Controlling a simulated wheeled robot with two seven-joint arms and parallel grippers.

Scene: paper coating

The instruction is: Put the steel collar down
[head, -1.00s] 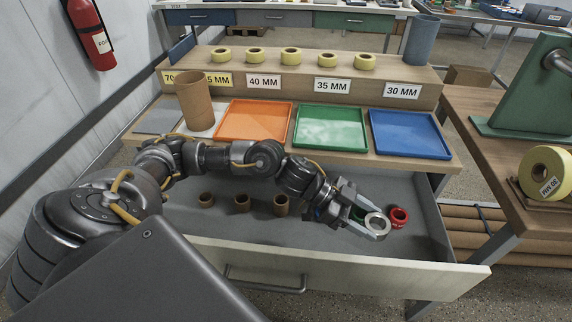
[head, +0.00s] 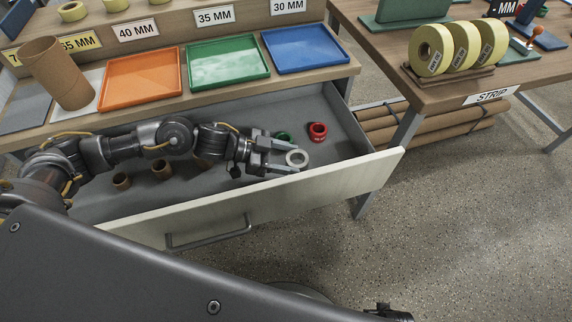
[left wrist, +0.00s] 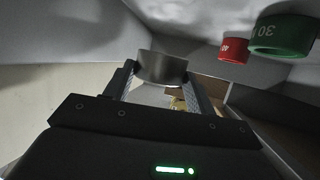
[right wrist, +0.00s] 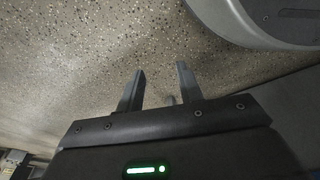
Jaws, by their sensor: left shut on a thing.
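The steel collar (head: 296,158) is a short grey ring. My left gripper (head: 286,158) is shut on it inside the open drawer, near the front panel. The collar also shows between the fingers in the left wrist view (left wrist: 162,67). I cannot tell whether it touches the drawer floor. A red collar (head: 317,131) and a green collar (head: 283,137) stand in the drawer behind it, apart from it. They also show at the upper right of the left wrist view. My right gripper (right wrist: 158,88) is open and empty over the speckled floor in the right wrist view.
The open drawer (head: 250,205) holds several brown cardboard rings (head: 162,169) to the left. Orange (head: 140,82), green (head: 228,64) and blue (head: 305,48) trays lie on the bench above. The drawer's right end has free room. A side table (head: 440,95) holds yellow rolls.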

